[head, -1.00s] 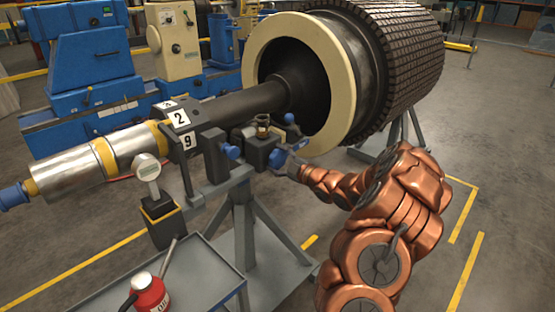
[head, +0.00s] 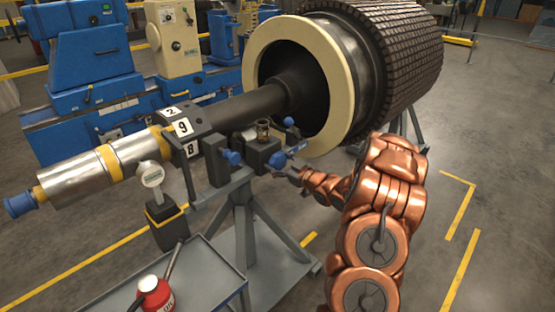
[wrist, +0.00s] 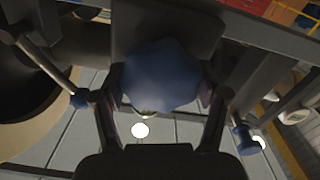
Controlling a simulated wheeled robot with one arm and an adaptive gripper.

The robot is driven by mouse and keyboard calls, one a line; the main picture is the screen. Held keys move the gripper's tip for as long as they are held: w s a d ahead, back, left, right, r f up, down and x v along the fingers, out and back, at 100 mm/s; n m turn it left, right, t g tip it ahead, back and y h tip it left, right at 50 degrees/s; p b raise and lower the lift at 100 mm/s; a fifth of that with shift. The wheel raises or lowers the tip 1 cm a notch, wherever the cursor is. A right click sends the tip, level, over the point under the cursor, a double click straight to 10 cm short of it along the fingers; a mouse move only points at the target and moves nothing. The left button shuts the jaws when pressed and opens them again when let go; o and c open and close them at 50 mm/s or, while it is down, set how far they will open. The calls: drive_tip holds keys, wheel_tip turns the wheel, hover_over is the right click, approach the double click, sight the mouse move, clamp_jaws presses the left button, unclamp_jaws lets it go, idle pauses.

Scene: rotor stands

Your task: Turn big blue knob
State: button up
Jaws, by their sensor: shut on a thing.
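The big blue knob (head: 277,159) sits on a dark block on the grey rotor stand, under the shaft. In the wrist view the knob (wrist: 160,75) fills the middle, with a finger on each side of it. My gripper (head: 284,161) is shut on the knob, its fingertips at the knob's edges; in the wrist view my gripper (wrist: 158,92) hides the knob's lower surroundings. The numbered collar (head: 183,130) on the shaft shows 2, 9 and 8.
A smaller blue knob (head: 232,157) is on the stand's left, and another (head: 289,121) is above. The large rotor (head: 390,65) is behind. A tray (head: 200,285) with a red container (head: 153,294) is at front left. Floor at right is clear.

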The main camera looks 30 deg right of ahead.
drive_tip(key=shift+m, duration=0.4)
drive_tip(key=o, duration=1.2)
drive_tip(key=shift+v, duration=6)
drive_tip(key=shift+w, duration=0.1)
